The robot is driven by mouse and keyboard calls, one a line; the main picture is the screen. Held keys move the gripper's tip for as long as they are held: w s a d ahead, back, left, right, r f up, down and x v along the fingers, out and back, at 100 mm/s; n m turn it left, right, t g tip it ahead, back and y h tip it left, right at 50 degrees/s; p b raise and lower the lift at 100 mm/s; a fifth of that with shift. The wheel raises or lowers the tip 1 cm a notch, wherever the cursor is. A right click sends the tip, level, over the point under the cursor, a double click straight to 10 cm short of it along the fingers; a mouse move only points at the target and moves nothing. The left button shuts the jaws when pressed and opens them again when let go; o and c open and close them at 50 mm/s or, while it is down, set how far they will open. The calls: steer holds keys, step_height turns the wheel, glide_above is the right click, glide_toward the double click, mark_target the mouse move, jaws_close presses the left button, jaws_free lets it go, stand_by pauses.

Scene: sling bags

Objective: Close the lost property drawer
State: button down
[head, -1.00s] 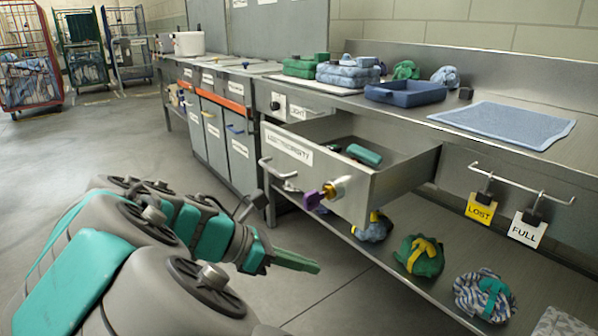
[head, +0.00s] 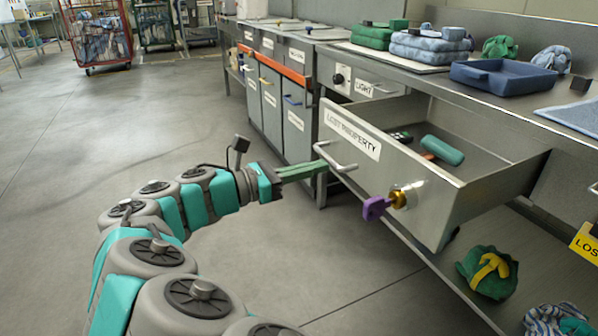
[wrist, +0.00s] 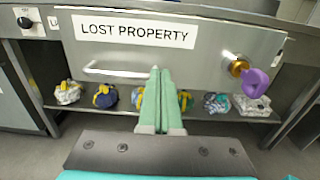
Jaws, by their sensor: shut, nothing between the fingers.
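The lost property drawer (head: 405,170) is a grey metal drawer pulled out from under the steel counter, labelled on its front. A bar handle (head: 336,157) is on its front; it also shows in the wrist view (wrist: 115,72). A purple key (head: 375,207) sits in a brass lock on the right of the front. Inside lie a teal cylinder (head: 442,150) and a few small items. My gripper (head: 322,166) is shut and empty, its green fingers pointing at the drawer front near the handle. In the wrist view the fingertips (wrist: 155,72) overlap the front's lower middle; contact cannot be told.
Folded towels (head: 430,47) and a blue tray (head: 503,76) stand on the counter (head: 440,85). A lower shelf holds cloth bundles, one green and yellow (head: 487,271). Bins with labels (head: 300,135) are left of the drawer.

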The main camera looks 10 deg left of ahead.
mark_target(360, 157)
steer(key=x, duration=0.7)
steer(key=shift+w+d, duration=0.2)
steer(key=shift+d, duration=0.15)
